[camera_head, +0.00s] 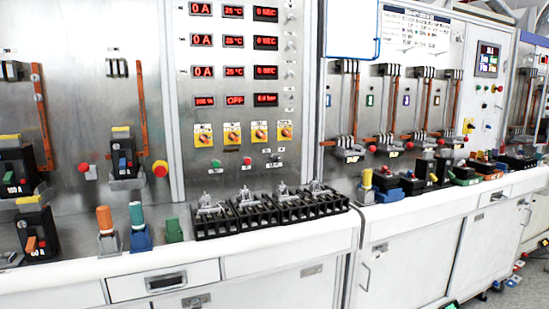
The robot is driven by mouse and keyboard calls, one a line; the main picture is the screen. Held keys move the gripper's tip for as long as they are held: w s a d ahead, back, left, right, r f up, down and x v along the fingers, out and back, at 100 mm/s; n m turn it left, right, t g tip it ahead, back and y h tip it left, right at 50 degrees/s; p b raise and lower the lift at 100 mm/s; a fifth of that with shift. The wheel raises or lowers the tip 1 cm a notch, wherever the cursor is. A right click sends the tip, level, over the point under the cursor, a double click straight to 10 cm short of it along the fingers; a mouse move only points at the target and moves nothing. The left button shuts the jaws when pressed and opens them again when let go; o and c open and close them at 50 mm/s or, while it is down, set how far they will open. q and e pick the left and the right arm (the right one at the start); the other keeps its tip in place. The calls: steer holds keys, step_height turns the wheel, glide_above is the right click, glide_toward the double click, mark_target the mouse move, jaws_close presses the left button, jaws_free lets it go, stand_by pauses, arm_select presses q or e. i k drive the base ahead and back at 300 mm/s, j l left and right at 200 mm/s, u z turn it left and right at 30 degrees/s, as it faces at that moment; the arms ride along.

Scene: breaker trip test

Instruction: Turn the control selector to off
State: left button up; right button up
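A row of yellow rotary selector switches with orange-red knobs sits on the middle grey panel: a left one (203,134), two in the middle (232,134) (259,132), and a right one (286,131). Small controls (267,151) sit below them. The labels are too small to read, so I cannot tell which is the control selector or which way its knob points. A red display (235,100) above reads "OFF". Neither of my grippers is in view.
Black terminal blocks with clamps (268,211) line the white ledge (250,237) below the selectors. Breakers (123,160) and red buttons (160,168) stand at left. More test stations (390,110) fill the right panel. Drawers (163,281) are below.

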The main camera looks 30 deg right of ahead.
mark_target(276, 158)
steer(key=i+l+u, duration=0.1)
steer(key=l+u, duration=0.2)
steer(key=l, duration=0.6)
steer(key=l+u, duration=0.35)
steer(key=l, duration=0.55)
